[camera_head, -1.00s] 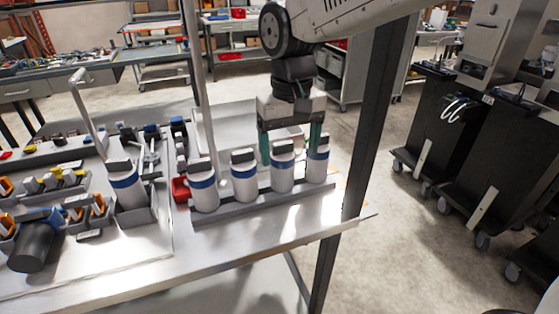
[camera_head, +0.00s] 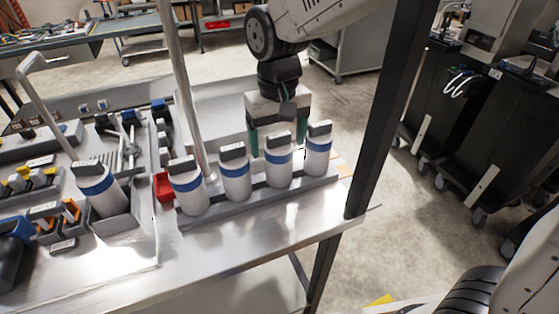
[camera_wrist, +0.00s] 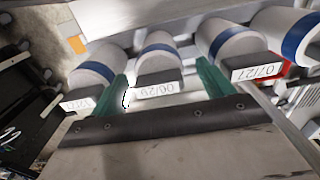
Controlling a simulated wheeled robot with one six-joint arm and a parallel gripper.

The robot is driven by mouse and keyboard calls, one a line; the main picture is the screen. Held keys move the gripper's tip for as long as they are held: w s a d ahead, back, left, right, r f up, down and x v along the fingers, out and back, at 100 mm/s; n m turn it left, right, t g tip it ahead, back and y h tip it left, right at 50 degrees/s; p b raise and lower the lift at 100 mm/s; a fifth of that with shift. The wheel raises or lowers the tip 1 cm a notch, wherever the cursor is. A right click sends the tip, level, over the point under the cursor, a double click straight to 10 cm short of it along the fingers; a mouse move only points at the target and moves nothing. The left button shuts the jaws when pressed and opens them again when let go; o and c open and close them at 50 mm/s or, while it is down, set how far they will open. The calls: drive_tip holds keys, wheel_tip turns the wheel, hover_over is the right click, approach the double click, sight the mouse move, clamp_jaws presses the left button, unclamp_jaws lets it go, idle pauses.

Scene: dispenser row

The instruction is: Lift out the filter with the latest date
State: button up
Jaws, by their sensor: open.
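Several white filters with blue bands and dark caps stand upright in a grey rack (camera_head: 245,203) at the table's front: the first (camera_head: 188,190), second (camera_head: 235,178), third (camera_head: 278,172) and fourth (camera_head: 318,160) from the left. My gripper (camera_head: 278,140) is open and empty behind the third filter. In the wrist view its green fingers (camera_wrist: 167,85) lie either side of the third filter's label (camera_wrist: 157,90), which seems to read 06/29 upside down. The second filter's label (camera_wrist: 257,70) seems to read 07/27. The fourth's label (camera_wrist: 77,103) is partly cut off; the first's is out of view.
Another similar filter (camera_head: 103,195) stands in a holder on the left tray. A red bin (camera_head: 164,187) is beside the rack's left end. A metal post (camera_head: 180,85) rises behind the rack. A dark post (camera_head: 378,110) stands to its right.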

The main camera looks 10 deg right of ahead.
drive_tip(key=shift+f, duration=0.9)
drive_tip(key=shift+d, duration=0.1)
drive_tip(key=c, duration=1.2)
drive_tip(key=shift+r, duration=0.1)
drive_tip(key=shift+r, duration=0.55)
wheel_tip(320, 180, up, 2)
drive_tip(key=shift+r, duration=0.15)
drive_tip(key=s+d, duration=0.1)
drive_tip(key=s, duration=0.4)
drive_tip(key=s+d+r, duration=0.1)
drive_tip(key=s+d, duration=0.1)
drive_tip(key=s, duration=0.3)
drive_tip(key=s+d, duration=0.1)
drive_tip(key=s, duration=0.4)
drive_tip(key=shift+s+d+r, duration=0.2)
drive_tip(key=shift+d+r, duration=0.05)
drive_tip(key=shift+c, duration=0.2)
drive_tip(key=shift+r, duration=0.15)
